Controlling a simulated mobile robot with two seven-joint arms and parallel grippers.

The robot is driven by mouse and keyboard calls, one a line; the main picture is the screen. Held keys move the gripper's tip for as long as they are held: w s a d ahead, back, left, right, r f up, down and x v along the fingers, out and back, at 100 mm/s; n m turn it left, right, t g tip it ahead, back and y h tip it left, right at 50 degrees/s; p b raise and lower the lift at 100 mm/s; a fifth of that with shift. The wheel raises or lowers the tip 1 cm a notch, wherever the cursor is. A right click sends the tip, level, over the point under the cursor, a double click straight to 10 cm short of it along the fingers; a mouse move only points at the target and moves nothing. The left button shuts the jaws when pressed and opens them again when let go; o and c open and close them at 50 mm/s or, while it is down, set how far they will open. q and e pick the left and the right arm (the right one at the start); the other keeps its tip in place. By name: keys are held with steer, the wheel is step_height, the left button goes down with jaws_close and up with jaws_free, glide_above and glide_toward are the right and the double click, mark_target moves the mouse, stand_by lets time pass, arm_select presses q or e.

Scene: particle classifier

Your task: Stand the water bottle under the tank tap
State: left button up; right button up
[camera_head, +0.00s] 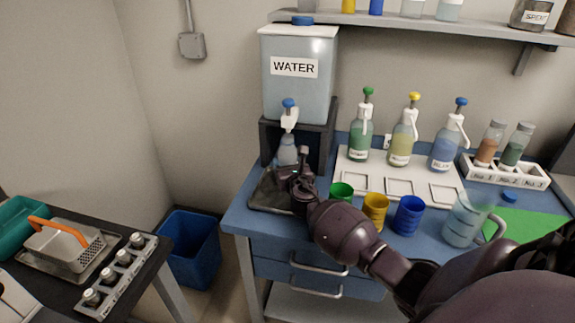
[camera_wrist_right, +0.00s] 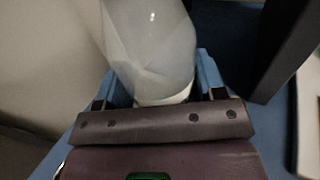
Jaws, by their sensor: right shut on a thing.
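The water tank (camera_head: 298,85), labelled WATER, stands on a dark stand at the back left of the blue bench. Its white tap (camera_head: 289,118) with a blue knob faces forward. The pale translucent water bottle (camera_head: 287,150) is upright or nearly so, just below the tap in the head view; whether its mouth lines up exactly I cannot tell. My right gripper (camera_head: 291,172) is shut on the bottle, over a dark tray (camera_head: 262,197). In the right wrist view the blue fingers (camera_wrist_right: 160,85) flank the bottle (camera_wrist_right: 150,40). The bottle's base is hidden. My left gripper is out of view.
Green (camera_head: 341,190), yellow (camera_head: 376,207) and blue (camera_head: 408,215) cups stand right of my gripper, close to my right arm. A white board (camera_head: 427,178) with several pump bottles is behind them. A clear jug (camera_head: 463,220) stands further right. A blue bin (camera_head: 190,245) is on the floor.

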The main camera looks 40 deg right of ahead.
steer(key=shift+f, duration=0.2)
steer(key=o, duration=0.9)
steer(key=shift+c, duration=0.2)
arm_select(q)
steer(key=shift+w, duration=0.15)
arm_select(e)
steer(key=shift+o, duration=0.3)
steer(key=shift+r, duration=0.15)
steer(key=shift+r, duration=0.15)
steer(key=p+v, duration=0.2)
steer(key=v, duration=0.9)
steer(key=shift+s, duration=0.2)
steer(key=shift+s+a, duration=0.2)
steer(key=shift+s, duration=0.1)
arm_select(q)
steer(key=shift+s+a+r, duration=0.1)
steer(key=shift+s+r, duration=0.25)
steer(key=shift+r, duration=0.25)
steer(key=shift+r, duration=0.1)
